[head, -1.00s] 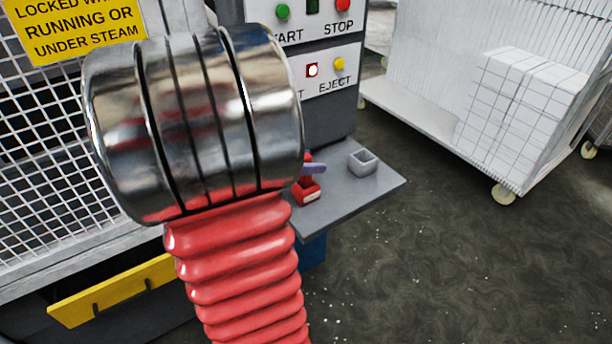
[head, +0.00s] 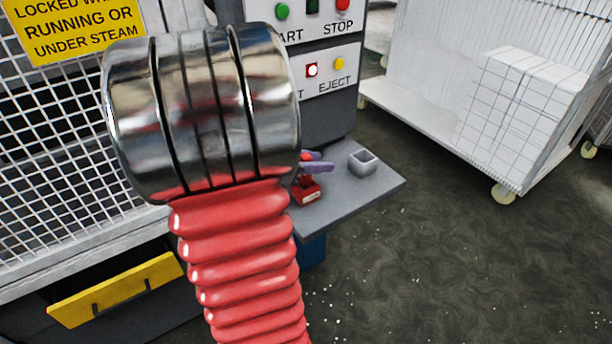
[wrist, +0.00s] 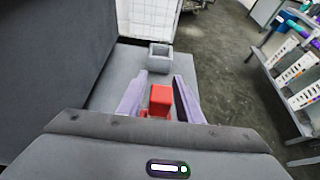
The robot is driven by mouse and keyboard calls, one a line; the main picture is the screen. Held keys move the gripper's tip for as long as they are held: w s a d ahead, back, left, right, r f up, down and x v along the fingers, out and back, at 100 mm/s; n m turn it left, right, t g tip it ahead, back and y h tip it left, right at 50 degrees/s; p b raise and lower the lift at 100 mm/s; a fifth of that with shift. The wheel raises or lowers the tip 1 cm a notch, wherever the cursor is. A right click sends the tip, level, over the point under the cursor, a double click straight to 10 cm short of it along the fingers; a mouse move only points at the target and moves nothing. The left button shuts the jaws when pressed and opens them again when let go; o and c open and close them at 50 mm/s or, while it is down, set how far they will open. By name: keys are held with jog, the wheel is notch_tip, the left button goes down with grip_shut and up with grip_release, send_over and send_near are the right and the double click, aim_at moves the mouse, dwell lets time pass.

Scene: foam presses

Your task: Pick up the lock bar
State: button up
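A red piece, which I take to be the lock bar (wrist: 160,97), stands on a small grey shelf (head: 350,200). In the head view, the lower red part with a white label (head: 308,191) shows beside my arm. The rest is partly hidden by my arm and finger. My gripper (wrist: 159,78) is open, with its pale purple fingers on either side of the red block in the wrist view. A gap shows on both sides, and I cannot tell the exact height. In the head view, one purple finger (head: 318,168) shows above the red part.
A small grey open box (head: 362,161) sits on the shelf beyond the red piece. A control panel (head: 325,75) with buttons rises behind the shelf. A mesh guard (head: 50,170) is at left. A white wheeled cart (head: 430,105) stands at right, with open floor before it.

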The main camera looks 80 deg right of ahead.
grip_shut()
jog(key=shift+r, duration=0.1)
dwell(0.4)
notch_tip(320, 180, up, 10)
dwell(0.6)
dwell(0.4)
